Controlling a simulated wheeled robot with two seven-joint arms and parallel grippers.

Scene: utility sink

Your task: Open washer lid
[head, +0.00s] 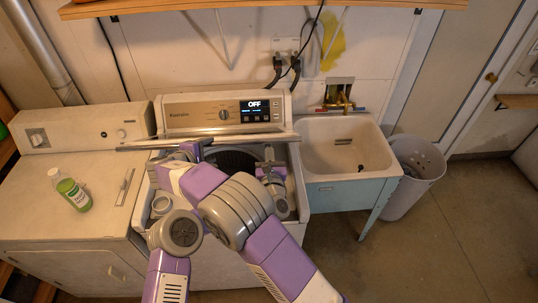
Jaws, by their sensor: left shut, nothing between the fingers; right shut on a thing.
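The washer (225,108) stands in the middle, its display reading OFF. Its lid (245,139) is raised and shows almost edge-on as a long thin bar in front of the control panel. The dark drum opening (235,158) shows below it. My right gripper (191,150) is at the left part of the lid and shut on it; the fingertips are small and partly hidden. My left gripper (269,158) is shut and empty over the right side of the opening. My arms cross in front of the washer and hide much of its top and front.
A dryer (60,160) stands at left with a green bottle (72,191) on top. A sink (345,150) on a blue cabinet stands close at right, with a grey bin (415,180) beside it. A shelf (250,5) runs above. The floor at right is clear.

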